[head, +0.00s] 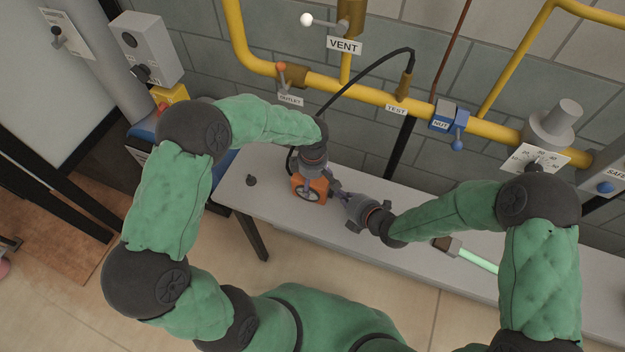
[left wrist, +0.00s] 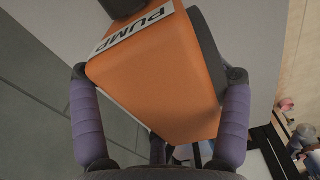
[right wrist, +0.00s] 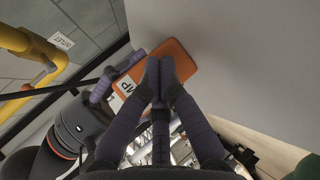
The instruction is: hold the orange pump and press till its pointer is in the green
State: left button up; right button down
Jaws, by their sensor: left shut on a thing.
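The orange pump (head: 315,185) stands on the grey bench, with a round dial (head: 308,194) on its near side. The dial is too small for me to read its pointer. My left gripper (head: 309,176) is shut on the pump from above; in the left wrist view its fingers grip both sides of the orange body (left wrist: 160,80), labelled PUMP. A dark part (left wrist: 122,6) shows at its upper end. My right gripper (right wrist: 158,68) is shut, fingertips together, in front of the pump (right wrist: 183,62) in its wrist view. I cannot tell whether it touches the pump.
A black hose (head: 368,66) runs to the yellow pipe (head: 340,88) near the TEST label (head: 396,110). A pale green bar (head: 478,260) lies to the right. Valves line the wall.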

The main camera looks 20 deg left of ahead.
jog(key=shift+s+a, duration=0.1)
jog(key=shift+a, duration=0.15)
dwell(0.3)
jog(key=shift+a, duration=0.35)
jog(key=shift+d+r, duration=0.15)
jog(key=shift+d, duration=0.25)
dwell(0.4)
jog(key=shift+s+d, duration=0.15)
jog(key=shift+d, duration=3)
